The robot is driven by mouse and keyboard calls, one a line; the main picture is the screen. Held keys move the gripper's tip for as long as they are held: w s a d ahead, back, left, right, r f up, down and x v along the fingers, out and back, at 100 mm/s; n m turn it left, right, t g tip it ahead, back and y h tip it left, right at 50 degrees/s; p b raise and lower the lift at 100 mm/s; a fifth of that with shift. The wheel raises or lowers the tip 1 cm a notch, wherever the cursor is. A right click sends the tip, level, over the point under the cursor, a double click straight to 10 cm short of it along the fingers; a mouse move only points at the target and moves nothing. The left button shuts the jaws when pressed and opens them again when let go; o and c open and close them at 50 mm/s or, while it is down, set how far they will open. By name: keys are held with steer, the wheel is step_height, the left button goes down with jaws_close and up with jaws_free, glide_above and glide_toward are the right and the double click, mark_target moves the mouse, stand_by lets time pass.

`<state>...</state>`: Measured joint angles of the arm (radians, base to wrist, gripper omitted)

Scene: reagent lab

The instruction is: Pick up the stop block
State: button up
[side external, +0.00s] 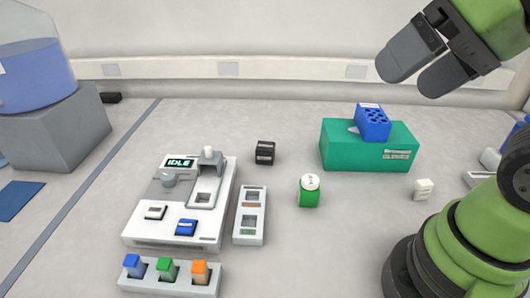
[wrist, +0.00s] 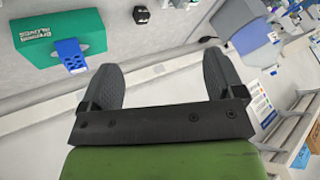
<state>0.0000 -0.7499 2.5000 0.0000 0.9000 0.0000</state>
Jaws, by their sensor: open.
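No label reading "stop" is legible, so I cannot tell for sure which block is the stop block. A small black block (side external: 265,153) with a pale label stands on the bench right of the white device. A small white block (side external: 423,189) with faint print stands at the right, near my arm. My gripper (side external: 412,76) is high at the upper right, above the bench and apart from both blocks. In the wrist view its fingers (wrist: 160,66) are spread with nothing between them. A black block (wrist: 141,14) also shows at that view's top edge.
A green glove box (side external: 345,150) carries a blue rack (side external: 373,122). A green vial with a white cap (side external: 309,191) stands before it. The white device (side external: 140,231) reads IDLE. A two-slot tray (side external: 249,232) and a holder with coloured blocks (side external: 148,285) are beside it.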

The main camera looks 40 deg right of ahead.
steer(key=shift+c, duration=0.6)
steer(key=shift+w, duration=0.1)
steer(key=m+g+h, duration=0.4)
steer(key=m+h, duration=0.1)
steer(key=m, duration=0.1)
glide_above(265, 146)
steer(key=s+a, duration=0.2)
steer(key=a, duration=0.1)
step_height(265, 146, down, 20)
steer(key=shift+h, duration=0.3)
steer(key=x, duration=0.4)
steer(key=shift+s+d+f, duration=0.15)
steer(key=shift+s+f, duration=0.05)
steer(key=shift+f, duration=0.05)
steer(key=shift+x, duration=2.95)
